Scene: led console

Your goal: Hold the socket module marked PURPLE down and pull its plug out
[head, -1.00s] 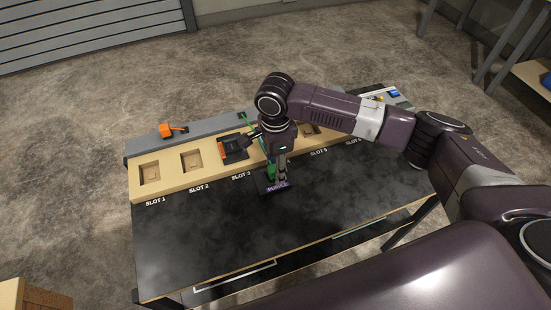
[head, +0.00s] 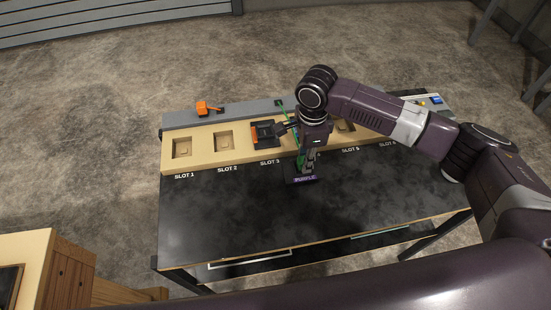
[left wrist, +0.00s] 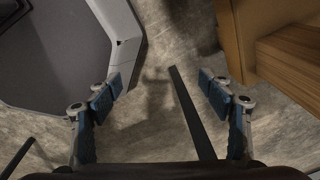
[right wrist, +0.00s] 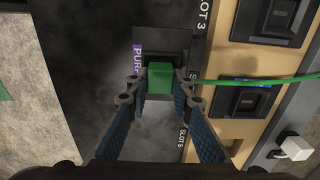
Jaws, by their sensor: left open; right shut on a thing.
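The black socket module marked PURPLE (head: 304,181) lies on the dark tabletop in front of the slot row, near slot 4. It also shows in the right wrist view, partly hidden, with its purple label (right wrist: 138,60). Its green plug (right wrist: 160,76) sits at the module, with a green cable (right wrist: 240,81) running off to the right. My right gripper (right wrist: 158,88) is shut on the green plug, above the module. Whether the plug is still seated is hard to tell. My left gripper (left wrist: 163,88) is open and empty over the floor, away from the table.
A tan slot board (head: 200,158) runs along the table's back; slots 1 and 2 are empty. A black module with orange (head: 265,134) sits in slot 3. An orange plug (head: 205,107) rests on the grey rail. A wooden cabinet (head: 60,265) stands at lower left. The front tabletop is clear.

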